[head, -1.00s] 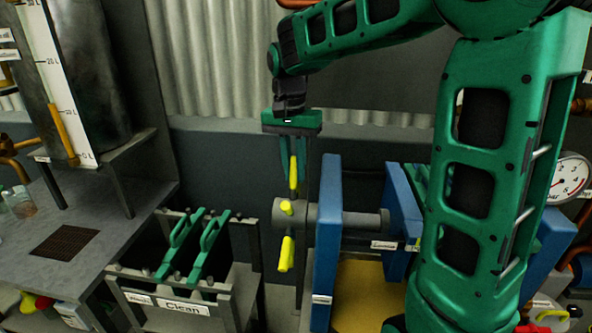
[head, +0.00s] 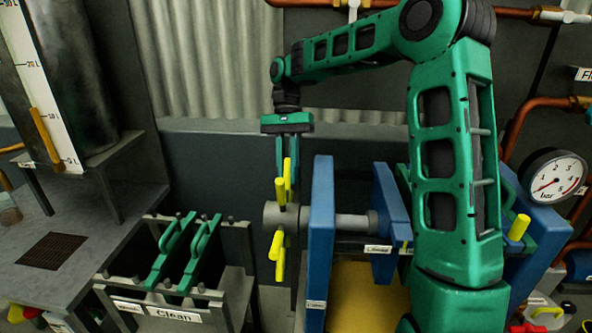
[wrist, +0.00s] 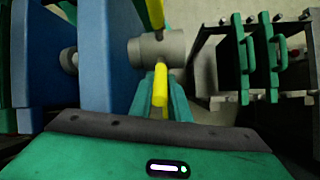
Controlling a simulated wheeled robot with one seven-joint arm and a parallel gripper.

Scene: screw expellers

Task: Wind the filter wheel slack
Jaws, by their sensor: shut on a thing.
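The filter wheel is a grey hub (head: 272,215) with yellow spoke handles, on a grey shaft at the left side of a blue press plate (head: 320,235). My gripper (head: 288,165) points down above the hub and is shut on an upper yellow handle (head: 287,172). Other yellow handles (head: 277,248) hang below the hub. In the wrist view, my gripper's green fingers (wrist: 160,95) are around a yellow handle (wrist: 160,88) beside the grey hub (wrist: 157,48). Another handle (wrist: 154,12) reaches past the hub. The exact finger contact is partly hidden.
A rack labelled Clean (head: 172,316) with green-handled plates stands left of the wheel. A grey bench (head: 75,225) is at far left. A second blue plate (head: 388,215) stands right, above a yellow surface (head: 355,295). A pressure gauge (head: 553,180) is at right.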

